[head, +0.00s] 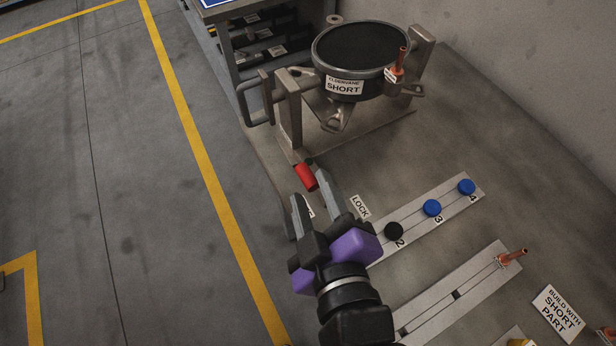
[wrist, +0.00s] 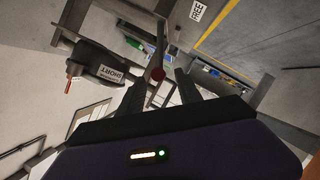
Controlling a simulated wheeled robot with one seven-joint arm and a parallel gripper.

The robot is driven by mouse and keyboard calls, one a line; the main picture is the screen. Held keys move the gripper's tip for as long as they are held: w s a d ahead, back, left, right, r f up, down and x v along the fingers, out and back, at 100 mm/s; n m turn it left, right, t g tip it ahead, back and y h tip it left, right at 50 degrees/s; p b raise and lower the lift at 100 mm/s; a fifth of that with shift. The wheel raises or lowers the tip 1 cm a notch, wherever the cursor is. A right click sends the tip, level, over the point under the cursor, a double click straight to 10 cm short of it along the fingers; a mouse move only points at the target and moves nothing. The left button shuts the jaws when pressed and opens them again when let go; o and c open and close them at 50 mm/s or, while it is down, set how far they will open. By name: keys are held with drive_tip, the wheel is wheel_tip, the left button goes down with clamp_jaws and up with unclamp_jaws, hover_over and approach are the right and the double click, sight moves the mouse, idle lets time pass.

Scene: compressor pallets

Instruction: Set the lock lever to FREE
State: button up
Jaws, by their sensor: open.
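The lock lever's red grip (head: 306,177) shows just beyond my fingertips in the head view; its shaft and pivot are not clear there. In the wrist view its red end (wrist: 157,75) appears between the two fingertips. My gripper (head: 308,188) is open, with nothing held; whether it touches the grip cannot be told. The LOCK label (head: 360,206) lies to the right of my gripper. A white label (head: 309,212) behind my fingers is mostly covered. The FREE label (wrist: 197,11) shows at the top of the wrist view.
A round dark part marked SHORT (head: 343,86) sits in a metal frame (head: 291,110) beyond the lever. A slotted strip (head: 450,203) with blue and black knobs and a second strip (head: 480,280) with an orange peg lie to the right. Open floor lies left.

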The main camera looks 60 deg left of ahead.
drive_tip(key=shift+v, duration=1.65)
